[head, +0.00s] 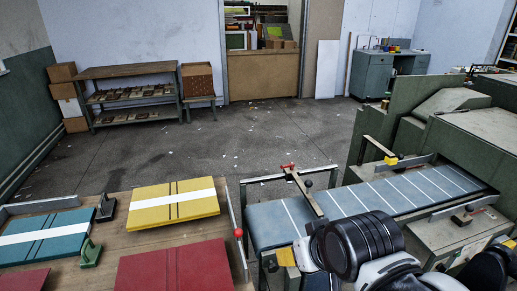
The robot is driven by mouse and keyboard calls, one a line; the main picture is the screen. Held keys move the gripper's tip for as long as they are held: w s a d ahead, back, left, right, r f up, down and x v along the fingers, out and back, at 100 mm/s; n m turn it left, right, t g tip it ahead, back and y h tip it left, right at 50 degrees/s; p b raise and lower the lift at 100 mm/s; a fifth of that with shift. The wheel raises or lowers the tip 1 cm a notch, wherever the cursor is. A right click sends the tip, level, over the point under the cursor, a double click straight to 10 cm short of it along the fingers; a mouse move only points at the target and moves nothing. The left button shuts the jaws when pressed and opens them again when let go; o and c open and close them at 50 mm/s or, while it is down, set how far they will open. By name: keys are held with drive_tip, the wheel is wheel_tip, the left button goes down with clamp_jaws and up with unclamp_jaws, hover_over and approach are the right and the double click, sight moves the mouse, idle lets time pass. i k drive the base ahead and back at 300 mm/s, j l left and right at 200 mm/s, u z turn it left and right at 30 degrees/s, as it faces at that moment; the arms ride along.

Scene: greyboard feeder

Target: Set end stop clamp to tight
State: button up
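The feeder (345,211) has a blue-grey bed with white cross lines and runs from lower centre to upper right. A brownish bar (308,195) crosses its near left end, with a small red-topped part (287,166) at the bar's far end. A yellow block (391,160) sits on another bar farther right. A yellow piece (286,257) shows at the near left of the bed. I cannot tell which of these is the end stop clamp, nor whether it is tight. My black and white arm covers the near part of the feeder. My gripper's fingers do not show.
A wooden table (118,248) at the left bears yellow, teal and red boards. Green machine housing (420,110) rises on the right. Open grey floor (215,140) lies behind, before a shelf rack (130,74).

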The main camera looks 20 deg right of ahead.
sight(292, 164)
drive_tip(key=i+l, duration=0.75)
